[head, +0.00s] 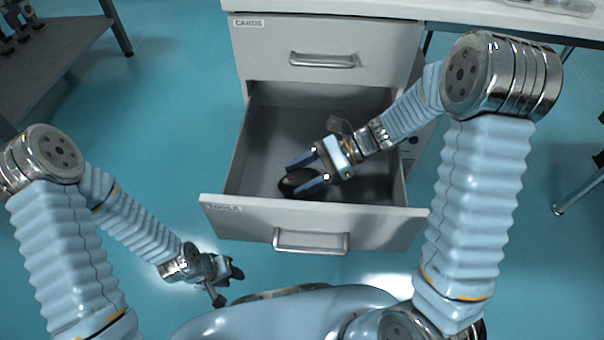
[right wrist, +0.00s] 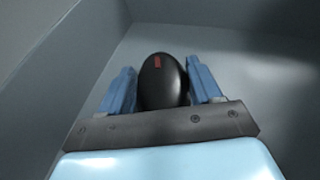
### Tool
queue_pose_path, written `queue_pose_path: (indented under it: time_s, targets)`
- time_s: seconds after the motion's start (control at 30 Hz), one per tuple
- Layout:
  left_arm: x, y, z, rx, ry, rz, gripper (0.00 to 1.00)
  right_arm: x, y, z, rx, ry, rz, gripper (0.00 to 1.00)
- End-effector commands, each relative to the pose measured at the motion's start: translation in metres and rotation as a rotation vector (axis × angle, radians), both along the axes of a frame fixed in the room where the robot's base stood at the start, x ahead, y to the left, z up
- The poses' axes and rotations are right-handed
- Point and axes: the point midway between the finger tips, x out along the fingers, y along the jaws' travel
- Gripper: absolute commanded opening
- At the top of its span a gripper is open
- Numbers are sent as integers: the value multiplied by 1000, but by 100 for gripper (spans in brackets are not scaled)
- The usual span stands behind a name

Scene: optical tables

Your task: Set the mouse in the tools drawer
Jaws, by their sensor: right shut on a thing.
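The tools drawer (head: 232,212) is pulled open, with its label on the front and a bar handle below. The black mouse (head: 299,181) is inside the drawer's outline, near the front wall. My right gripper (head: 305,172) is shut on the mouse, one blue finger on each side. The right wrist view shows the mouse (right wrist: 163,80) between the fingers, with a small red mark on top. I cannot tell whether the mouse touches the drawer floor. My left gripper (head: 228,279) hangs low at the left, away from the drawer; its finger gap is unclear.
The cards drawer (head: 270,48) above is closed. A white tabletop (head: 400,8) runs along the top. A dark table (head: 50,60) stands at the far left. A small clear object (head: 340,125) shows behind my right gripper. The blue floor at left is free.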

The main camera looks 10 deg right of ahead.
Motion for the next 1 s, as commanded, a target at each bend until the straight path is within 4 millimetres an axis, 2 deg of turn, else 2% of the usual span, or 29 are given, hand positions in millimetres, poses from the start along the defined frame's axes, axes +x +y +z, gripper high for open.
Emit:
queue_pose_path:
  time_s: [0.33,0.37,0.5,0.77,0.9,1.0]
  targets:
    - [0,-1,-4,-1,1,0,38,0,0,-8,0,1,-1,32]
    - [0,-1,-4,-1,1,0,38,0,0,-8,0,1,-1,68]
    - [0,-1,-4,-1,2,-1,38,0,-1,-8,0,1,-2,89]
    - [0,-1,-4,-1,1,0,38,0,-1,-8,0,1,-2,90]
    - [0,0,6,0,0,0,38,0,0,7,-1,-1,0,90]
    - [0,0,7,1,-1,0,38,3,-16,13,0,0,-6,90]
